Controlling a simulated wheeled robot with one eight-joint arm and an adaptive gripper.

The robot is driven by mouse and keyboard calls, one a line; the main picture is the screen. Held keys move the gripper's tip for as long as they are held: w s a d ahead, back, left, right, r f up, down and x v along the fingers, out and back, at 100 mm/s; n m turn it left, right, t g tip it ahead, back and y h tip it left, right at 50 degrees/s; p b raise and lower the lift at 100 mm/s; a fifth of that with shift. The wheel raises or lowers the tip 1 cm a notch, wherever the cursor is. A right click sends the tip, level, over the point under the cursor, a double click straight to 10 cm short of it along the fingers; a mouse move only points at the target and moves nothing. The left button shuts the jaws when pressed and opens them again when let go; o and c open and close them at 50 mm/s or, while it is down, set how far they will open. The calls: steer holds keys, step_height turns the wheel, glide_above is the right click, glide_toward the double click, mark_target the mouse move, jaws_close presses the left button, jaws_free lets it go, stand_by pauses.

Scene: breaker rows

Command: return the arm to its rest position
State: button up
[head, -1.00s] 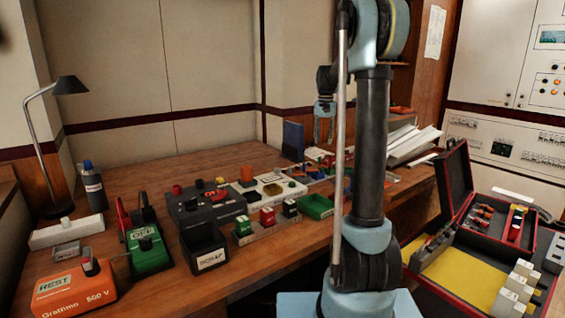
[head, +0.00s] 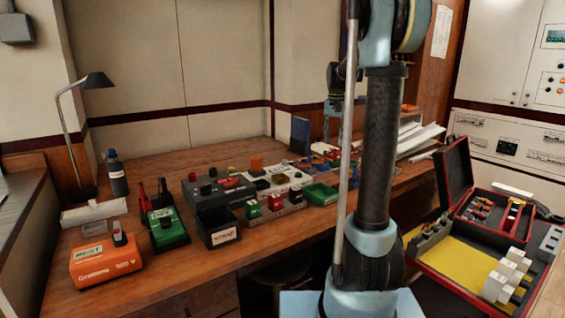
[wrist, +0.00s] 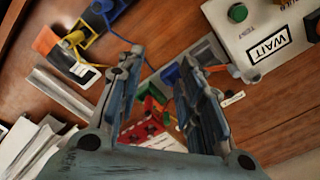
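My arm stands upright on the right of the head view, with its blue joints and dark column. My gripper (wrist: 157,62) shows in the wrist view with its two fingers apart and nothing between them. In the head view the gripper (head: 333,108) is small, partly behind the arm's silver rod, and hangs over the far part of the wooden bench (head: 150,145). In the wrist view a red block (wrist: 147,132) and a blue piece (wrist: 170,73) lie beyond the fingers, apart from them.
An orange tester (head: 105,262), a green meter (head: 165,230) and a black bin (head: 217,228) line the bench's near edge. A lamp (head: 68,130) stands far left. An open red case (head: 455,190) is at right, close to my arm. The back middle of the bench is clear.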

steer(key=s+a+f+n+t, duration=0.1)
steer(key=s+f, duration=0.1)
steer(key=s, duration=0.9)
steer(key=s+f+n, duration=0.1)
steer(key=s+f, duration=0.1)
steer(key=s, duration=1)
steer(key=s+f+n+t, duration=0.1)
steer(key=s+f+n, duration=0.1)
steer(key=s+f, duration=1.2)
steer(key=shift+s+a, duration=0.4)
steer(key=shift+s, duration=0.8)
steer(key=shift+f, duration=0.1)
steer(key=shift+w+f, duration=0.2)
steer(key=shift+w, duration=0.25)
